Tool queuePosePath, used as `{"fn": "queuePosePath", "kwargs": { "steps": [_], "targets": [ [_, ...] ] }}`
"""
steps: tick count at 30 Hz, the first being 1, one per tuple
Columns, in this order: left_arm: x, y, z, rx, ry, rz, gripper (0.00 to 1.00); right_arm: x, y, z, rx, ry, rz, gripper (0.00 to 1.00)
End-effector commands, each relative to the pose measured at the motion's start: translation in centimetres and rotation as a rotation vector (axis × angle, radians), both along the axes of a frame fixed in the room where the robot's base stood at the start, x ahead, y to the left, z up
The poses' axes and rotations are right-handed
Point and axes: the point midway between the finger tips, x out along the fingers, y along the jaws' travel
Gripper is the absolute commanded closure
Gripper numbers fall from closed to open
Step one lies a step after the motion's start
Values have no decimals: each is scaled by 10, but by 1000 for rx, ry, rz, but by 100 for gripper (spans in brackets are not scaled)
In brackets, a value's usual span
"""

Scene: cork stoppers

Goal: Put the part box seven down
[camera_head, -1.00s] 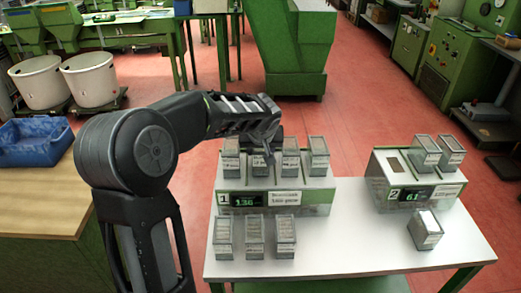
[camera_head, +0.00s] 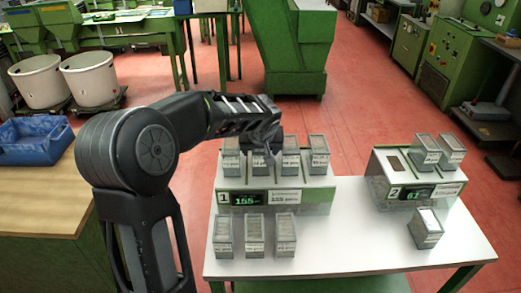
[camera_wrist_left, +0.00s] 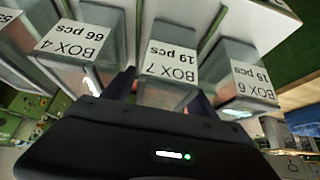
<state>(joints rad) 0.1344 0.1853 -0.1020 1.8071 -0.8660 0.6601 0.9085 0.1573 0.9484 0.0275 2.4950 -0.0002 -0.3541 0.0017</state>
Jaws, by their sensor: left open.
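Box 7 (camera_wrist_left: 168,75), a clear part box labelled 19 pcs, stands on scale 1 (camera_head: 318,203). In the head view it is the second box (camera_head: 262,162) from the left in the scale's top row, partly hidden by my gripper. My left gripper (camera_head: 264,146) is open over it. In the left wrist view, the dark fingers (camera_wrist_left: 163,96) lie on either side of box 7, and I cannot tell whether they touch it. Box 4 (camera_wrist_left: 84,52) and box 6 (camera_wrist_left: 240,83) stand close beside it. My right gripper is not in view.
Scale 1's display (camera_head: 247,199) reads 155. Three boxes (camera_head: 254,236) stand on the white table (camera_head: 350,250) before it. Scale 2 (camera_head: 376,181) carries two boxes at right, with another box (camera_head: 425,230) in front. The table between the scales is clear.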

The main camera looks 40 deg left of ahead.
Motion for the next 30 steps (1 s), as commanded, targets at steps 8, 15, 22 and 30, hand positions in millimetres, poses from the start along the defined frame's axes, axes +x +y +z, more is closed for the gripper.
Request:
{"fn": "queuePosePath", "kwargs": {
  "steps": [8, 15, 22, 30],
  "targets": [
    [-8, -7, 20, 0, -5, -1, 33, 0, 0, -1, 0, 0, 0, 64],
    [-29, -23, 61, 1, -6, -1, 33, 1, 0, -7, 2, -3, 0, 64],
    [-47, -36, 94, 1, -2, -1, 33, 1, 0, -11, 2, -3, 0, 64],
    [-52, -40, 104, 0, 0, 0, 33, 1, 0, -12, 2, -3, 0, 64]
  ]
}}
